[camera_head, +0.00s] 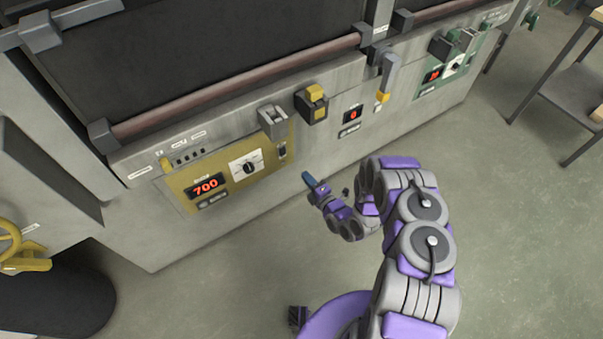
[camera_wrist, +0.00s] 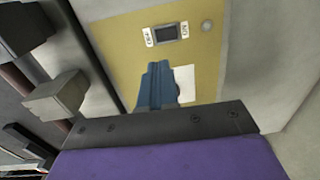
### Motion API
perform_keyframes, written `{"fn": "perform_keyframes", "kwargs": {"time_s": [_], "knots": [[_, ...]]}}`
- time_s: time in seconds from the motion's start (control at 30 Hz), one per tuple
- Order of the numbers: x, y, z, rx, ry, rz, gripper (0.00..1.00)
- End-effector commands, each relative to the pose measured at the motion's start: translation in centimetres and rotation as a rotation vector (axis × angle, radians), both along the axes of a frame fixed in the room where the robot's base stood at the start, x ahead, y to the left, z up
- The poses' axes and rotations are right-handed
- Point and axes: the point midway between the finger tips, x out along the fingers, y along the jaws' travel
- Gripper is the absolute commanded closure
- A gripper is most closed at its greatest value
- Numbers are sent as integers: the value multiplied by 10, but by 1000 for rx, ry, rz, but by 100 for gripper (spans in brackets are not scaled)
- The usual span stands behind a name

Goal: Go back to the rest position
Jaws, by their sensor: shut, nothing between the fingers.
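My gripper (camera_head: 311,182) has blue fingertips and is shut with nothing between them. In the head view it is in front of the furnace's grey front, to the right of the yellow control panel (camera_head: 219,200). My purple and grey arm bends down and back to the left toward it. In the wrist view the shut blue fingers (camera_wrist: 157,85) point at the yellow panel (camera_wrist: 205,62). A small dark switch (camera_wrist: 166,34) between two white labels sits just beyond them. The fingers hide part of a white dial plate (camera_wrist: 184,82). I cannot tell whether they touch the panel.
The panel's display (camera_head: 207,186) reads 700. A yellow-topped block (camera_head: 313,102) and a lever with a yellow tip (camera_head: 384,90) stick out from the furnace front. A green panel (camera_head: 450,65) is farther right. A shelf table (camera_head: 570,90) stands at right; floor between is clear.

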Motion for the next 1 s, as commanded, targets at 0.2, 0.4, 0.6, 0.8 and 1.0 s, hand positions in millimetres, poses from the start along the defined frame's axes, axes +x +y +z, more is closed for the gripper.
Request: {"fn": "perform_keyframes", "kwargs": {"time_s": [0.2,0.4,0.6,0.8,1.0], "knots": [[-1,3,-1,-6,0,1,100],[-1,5,-1,-9,0,1,100],[0,1,0,-6,4,1,100],[19,-16,8,-53,90,-10,100],[48,-52,31,-125,265,-83,100]]}}
